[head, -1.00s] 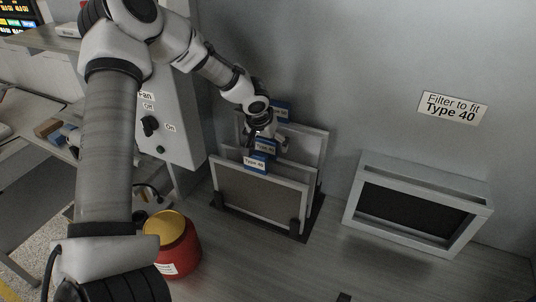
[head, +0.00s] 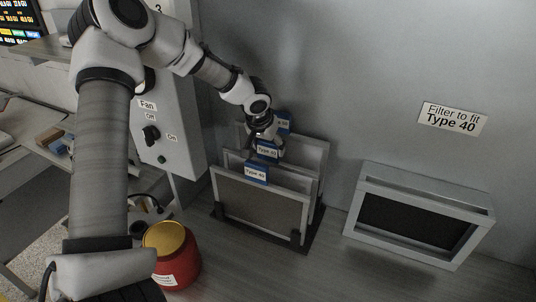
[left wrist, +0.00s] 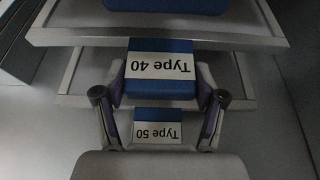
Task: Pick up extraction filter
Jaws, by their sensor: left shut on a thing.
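Three framed filters stand in a dark rack (head: 314,236) on the worktop, each with a blue top tab. My left gripper (head: 268,146) comes down from above onto the middle filter (head: 230,159). In the left wrist view my gripper (left wrist: 160,82) is shut on its blue tab, whose label (left wrist: 160,66) reads "Type 40" upside down. The front filter (head: 258,205) is in front of it. The back filter (head: 314,150) is behind, and its tab reads "Type 50" in the left wrist view (left wrist: 158,131). The held filter's lower part is hidden behind the front one.
A red container (head: 177,268) with a yellow lid stands at the left. A fan switch box (head: 178,135) is behind my left arm.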

